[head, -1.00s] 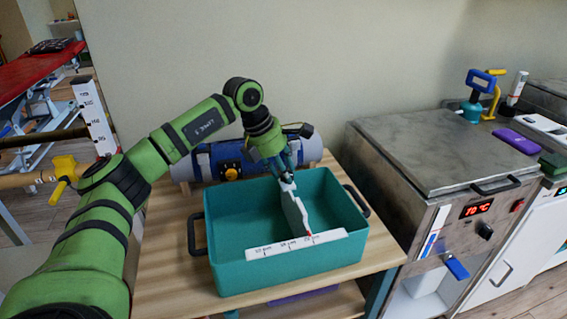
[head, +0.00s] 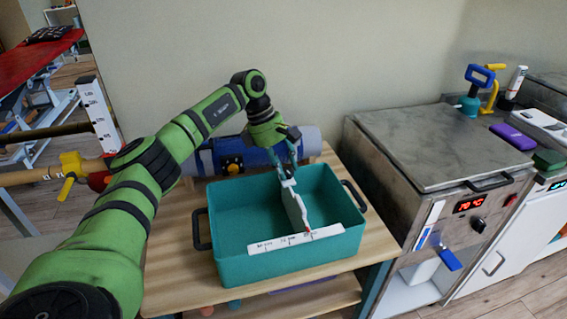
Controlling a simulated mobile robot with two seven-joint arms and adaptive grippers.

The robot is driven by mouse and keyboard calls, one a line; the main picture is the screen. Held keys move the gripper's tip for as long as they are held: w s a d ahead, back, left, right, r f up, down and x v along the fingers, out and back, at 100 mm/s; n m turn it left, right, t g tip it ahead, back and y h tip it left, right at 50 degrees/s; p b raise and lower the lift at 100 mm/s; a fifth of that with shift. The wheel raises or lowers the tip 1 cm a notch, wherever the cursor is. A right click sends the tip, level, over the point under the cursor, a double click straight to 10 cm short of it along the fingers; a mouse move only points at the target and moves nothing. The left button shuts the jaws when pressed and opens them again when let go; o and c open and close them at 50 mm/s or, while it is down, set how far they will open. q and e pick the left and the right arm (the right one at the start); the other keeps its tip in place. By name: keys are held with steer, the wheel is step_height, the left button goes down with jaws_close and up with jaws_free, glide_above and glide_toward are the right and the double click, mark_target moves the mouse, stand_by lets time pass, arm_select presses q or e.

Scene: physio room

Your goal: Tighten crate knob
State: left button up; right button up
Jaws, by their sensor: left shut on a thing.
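A teal crate (head: 230,254) with dark side handles stands on a wooden table. A white strip with printed markings (head: 296,239) lies along its front rim. My left gripper (head: 290,181) reaches over the crate from behind and is shut on a pale, flat, slim object with a red tip (head: 296,204). That object hangs down, tilted, within the crate's outline, its red tip close to the white strip. I cannot tell whether it touches. A round orange-yellow knob (head: 233,167) shows on the blue cylinder behind the crate. My right gripper is out of view.
The blue and grey cylinder (head: 312,141) lies behind the crate, against the wall. A metal heating unit (head: 430,147) with a red display stands right of the table. A yellow valve handle (head: 70,174) on a pipe is at the left, near my arm.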

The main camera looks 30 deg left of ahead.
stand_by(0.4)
arm_select(q)
steer(key=o, duration=1.1)
steer(key=shift+r, duration=0.15)
steer(key=v, duration=1.2)
